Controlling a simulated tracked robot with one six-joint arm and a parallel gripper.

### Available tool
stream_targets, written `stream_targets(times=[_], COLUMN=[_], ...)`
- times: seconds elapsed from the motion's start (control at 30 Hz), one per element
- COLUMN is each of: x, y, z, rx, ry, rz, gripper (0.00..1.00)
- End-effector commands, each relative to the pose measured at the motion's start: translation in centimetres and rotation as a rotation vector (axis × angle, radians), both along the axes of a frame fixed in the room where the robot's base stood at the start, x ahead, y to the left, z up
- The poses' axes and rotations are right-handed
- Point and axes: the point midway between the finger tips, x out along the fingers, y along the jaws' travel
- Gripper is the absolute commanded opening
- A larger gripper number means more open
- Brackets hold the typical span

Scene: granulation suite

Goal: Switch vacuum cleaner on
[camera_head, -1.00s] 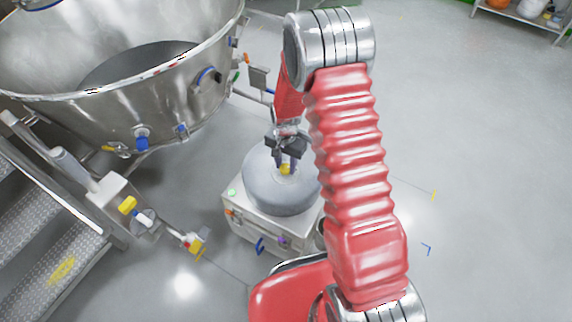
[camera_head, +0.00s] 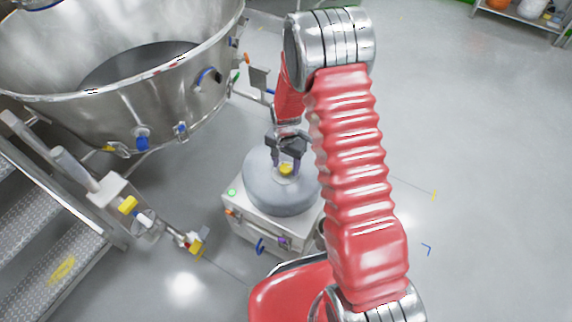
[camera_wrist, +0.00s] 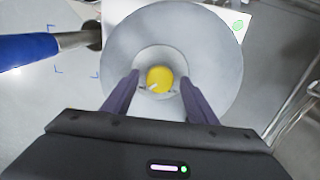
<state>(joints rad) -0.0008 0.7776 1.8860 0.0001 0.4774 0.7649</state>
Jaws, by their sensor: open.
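The vacuum cleaner is a pale box (camera_head: 250,222) with a round grey top (camera_head: 262,188), standing on the floor below my arm. A yellow knob (camera_head: 285,170) sits in the middle of the round top, and it also shows in the wrist view (camera_wrist: 159,79) with a small pale mark on it. A green lamp (camera_head: 232,192) on the box corner looks bright; it also shows in the wrist view (camera_wrist: 238,25). My gripper (camera_head: 285,165) points down over the knob, open, with one purple finger on each side and gaps between fingers and knob.
A large steel vessel (camera_head: 150,105) with valves stands at the left. Metal steps (camera_head: 45,240) and a pipe with a yellow-ended fitting (camera_head: 197,242) are at lower left. In the wrist view a blue handle (camera_wrist: 28,50) lies at left.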

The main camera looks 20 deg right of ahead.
Motion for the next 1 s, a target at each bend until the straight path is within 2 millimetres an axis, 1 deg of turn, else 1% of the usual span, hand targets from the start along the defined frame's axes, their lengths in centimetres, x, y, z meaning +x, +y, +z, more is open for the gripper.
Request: stream_targets(times=[0.17,0.27,0.37,1.0], x=[0.0,0.1,0.1,0.1], y=[0.0,0.0,0.0,0.0], z=[0.5,1.3,2.5,12.3], rx=[0.0,0.0,-0.001,0.0], ry=[-0.001,-0.001,-0.002,-0.003], rz=[0.0,0.0,0.0,0.0], gripper=[0.53,0.53,0.53,0.53])
